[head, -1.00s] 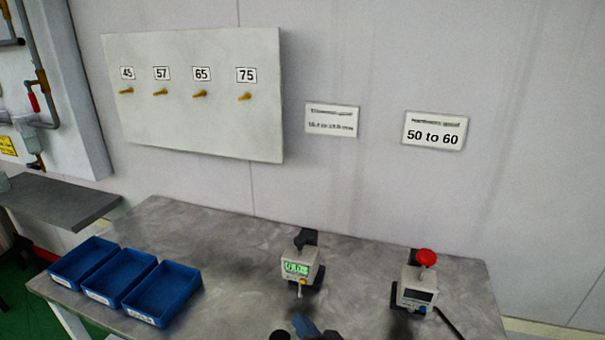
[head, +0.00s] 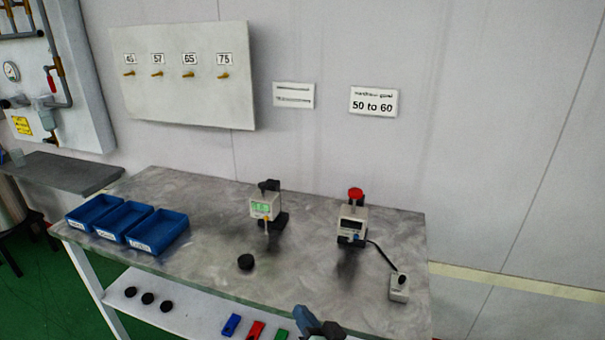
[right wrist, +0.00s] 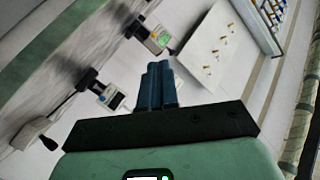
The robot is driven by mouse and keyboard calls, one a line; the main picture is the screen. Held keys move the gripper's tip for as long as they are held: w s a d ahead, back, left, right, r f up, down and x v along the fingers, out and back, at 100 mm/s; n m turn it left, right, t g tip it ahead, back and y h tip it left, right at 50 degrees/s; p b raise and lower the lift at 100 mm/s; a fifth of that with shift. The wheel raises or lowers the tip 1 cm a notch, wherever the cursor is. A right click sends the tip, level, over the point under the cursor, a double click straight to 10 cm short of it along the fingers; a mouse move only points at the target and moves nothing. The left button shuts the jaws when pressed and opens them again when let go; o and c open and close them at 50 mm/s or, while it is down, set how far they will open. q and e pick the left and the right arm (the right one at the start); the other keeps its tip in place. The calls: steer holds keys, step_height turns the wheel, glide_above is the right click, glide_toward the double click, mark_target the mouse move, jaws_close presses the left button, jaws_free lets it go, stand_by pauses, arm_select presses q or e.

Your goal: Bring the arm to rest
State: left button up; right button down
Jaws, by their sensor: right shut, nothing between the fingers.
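My right gripper (head: 308,318) shows at the bottom edge of the head view, its blue fingers in front of the workbench. The right wrist view shows the blue fingers (right wrist: 160,84) together, shut and empty, clear of the bench and its devices. Most of the right arm is out of view. My left gripper is not in view.
The workbench (head: 205,255) bears three blue bins (head: 157,231), a gauge with a green display (head: 262,206), a device with a red knob (head: 352,222), a black disc (head: 245,262) and a grey box (head: 399,288). Its lower shelf (head: 190,317) holds discs and coloured blocks.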

steer(key=s+d+f+m+g+h+p, duration=0.1)
steer(key=s+d+f+g+h+p, duration=0.2)
steer(key=f, duration=0.9)
steer(key=s+d+f+g+p, duration=0.3)
steer(key=s+d+f+g, duration=0.2)
steer(key=f, duration=0.8)
arm_select(q)
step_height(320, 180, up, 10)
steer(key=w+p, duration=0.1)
steer(key=p, duration=0.3)
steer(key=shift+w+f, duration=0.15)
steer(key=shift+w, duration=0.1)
arm_select(e)
steer(key=s+d+f+g, duration=0.1)
steer(key=s+f+g, duration=0.1)
steer(key=s, duration=0.5)
steer(key=s+d+f+g, duration=0.1)
steer(key=s+f+g, duration=0.2)
steer(key=s+f, duration=0.2)
steer(key=s+d+f+m+g, duration=0.1)
steer(key=s+d+f+g, duration=0.1)
steer(key=s, duration=0.8)
steer(key=shift+f+g+h, duration=0.3)
steer(key=shift+f+h, duration=0.1)
steer(key=shift+f, duration=0.4)
steer(key=shift+d, duration=0.1)
